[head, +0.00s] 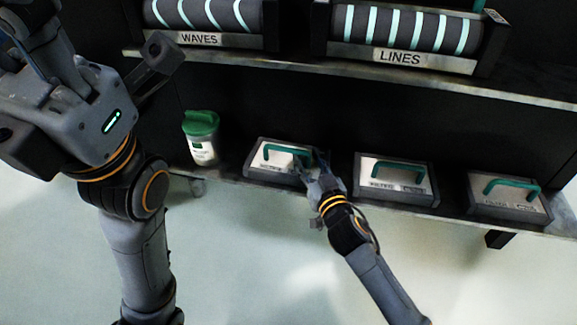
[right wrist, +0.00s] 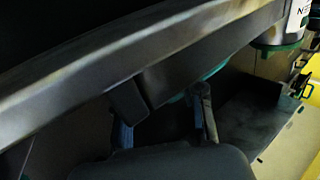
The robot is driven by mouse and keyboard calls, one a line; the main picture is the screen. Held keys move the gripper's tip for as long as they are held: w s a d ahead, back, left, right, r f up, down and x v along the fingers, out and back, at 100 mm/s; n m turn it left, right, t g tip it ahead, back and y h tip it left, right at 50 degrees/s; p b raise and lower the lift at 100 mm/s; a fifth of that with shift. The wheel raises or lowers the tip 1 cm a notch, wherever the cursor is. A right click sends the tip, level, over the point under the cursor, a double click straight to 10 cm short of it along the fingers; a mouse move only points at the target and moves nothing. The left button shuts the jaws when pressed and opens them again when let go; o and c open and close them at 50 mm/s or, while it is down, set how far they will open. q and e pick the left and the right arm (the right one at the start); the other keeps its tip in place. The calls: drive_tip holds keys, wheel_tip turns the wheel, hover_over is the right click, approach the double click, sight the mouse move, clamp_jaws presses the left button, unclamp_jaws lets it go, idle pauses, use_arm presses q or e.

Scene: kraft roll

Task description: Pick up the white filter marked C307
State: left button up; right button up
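Three pale-faced filters in dark frames, each with a green handle, lie on the lower shelf in the head view: a left one (head: 271,160), a middle one (head: 381,175) and a right one (head: 505,198). Their small labels are too blurred to read, so I cannot tell which is C307. My right gripper (head: 314,163) is at the right end of the left filter, covering part of it. In the right wrist view its fingers (right wrist: 165,122) stand apart, with a bit of green beyond them. My left gripper (head: 108,58) is raised close to the camera, fingers spread and empty.
A white canister with a green lid (head: 201,138) stands left of the filters. Above, an upper shelf (head: 330,67) holds striped rolls marked WAVES (head: 205,14) and LINES (head: 400,30). Its edge overhangs the lower shelf. The pale floor in front is open.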

clamp_jaws()
drive_tip(key=shift+r, duration=0.1)
drive_tip(key=shift+r, duration=0.1)
